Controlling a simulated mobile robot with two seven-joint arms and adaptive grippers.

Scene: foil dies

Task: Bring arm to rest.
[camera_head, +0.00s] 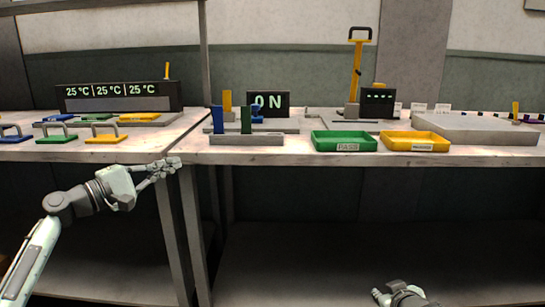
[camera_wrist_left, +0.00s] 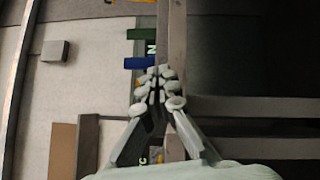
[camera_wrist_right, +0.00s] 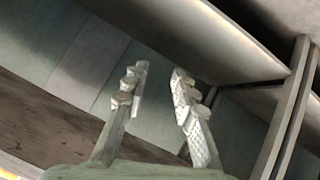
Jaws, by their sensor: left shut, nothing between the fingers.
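My left gripper (camera_head: 170,166) is in front of the bench edge in the head view, near the gap between the two benches. In the left wrist view its fingers (camera_wrist_left: 158,85) are together with nothing between them. My right gripper (camera_head: 392,295) shows only partly at the bottom of the head view, low in front of the right bench. In the right wrist view its fingers (camera_wrist_right: 155,90) stand apart with nothing between them.
The left bench holds a temperature display (camera_head: 118,96) and coloured handled plates (camera_head: 105,138). The right bench holds an ON display (camera_head: 268,104), a green tray (camera_head: 343,142), a yellow tray (camera_head: 415,142) and a lever press (camera_head: 355,75). A lower shelf (camera_head: 300,260) lies below the right bench.

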